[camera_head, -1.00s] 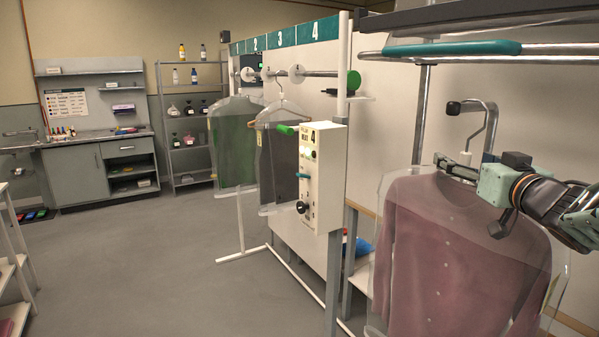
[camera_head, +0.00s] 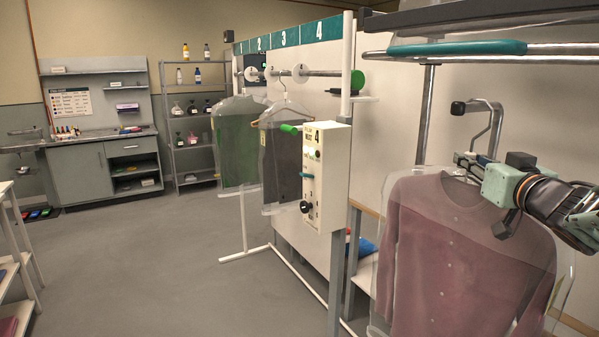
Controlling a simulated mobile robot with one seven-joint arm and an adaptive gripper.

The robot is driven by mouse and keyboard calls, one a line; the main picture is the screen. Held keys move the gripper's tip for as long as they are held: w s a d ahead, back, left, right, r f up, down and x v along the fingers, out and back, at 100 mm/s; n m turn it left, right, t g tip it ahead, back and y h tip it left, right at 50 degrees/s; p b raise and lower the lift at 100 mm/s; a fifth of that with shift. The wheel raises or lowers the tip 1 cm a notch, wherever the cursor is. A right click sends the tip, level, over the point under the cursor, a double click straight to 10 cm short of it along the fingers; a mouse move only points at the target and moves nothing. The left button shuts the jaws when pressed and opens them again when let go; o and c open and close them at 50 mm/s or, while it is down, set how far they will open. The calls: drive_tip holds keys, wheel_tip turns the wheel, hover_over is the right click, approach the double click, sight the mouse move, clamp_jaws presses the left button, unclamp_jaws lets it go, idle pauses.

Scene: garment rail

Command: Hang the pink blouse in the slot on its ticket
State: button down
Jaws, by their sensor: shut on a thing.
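The pink blouse (camera_head: 470,262) hangs upright in a clear bag at the right. My gripper (camera_head: 466,162) is shut at the top of the blouse, at its hanger; the fingertips are small and partly hidden. The slot wall has teal signs 2, 3 and 4 (camera_head: 327,30). A dark garment (camera_head: 283,158) and a green garment (camera_head: 238,148) hang in bags farther back. I cannot make out the blouse's ticket.
A cream control box (camera_head: 325,178) marked 4 stands left of the blouse, with a green knob sticking out. A white post (camera_head: 346,70) rises behind it. A bent black-tipped bar (camera_head: 490,106) and a teal-sleeved rail (camera_head: 455,48) are near my gripper. The floor (camera_head: 150,270) at left is clear.

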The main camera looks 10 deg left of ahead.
sight(473, 145)
drive_tip(key=shift+r, duration=0.1)
drive_tip(key=shift+r+p, duration=1.6)
drive_tip(key=shift+p, duration=0.25)
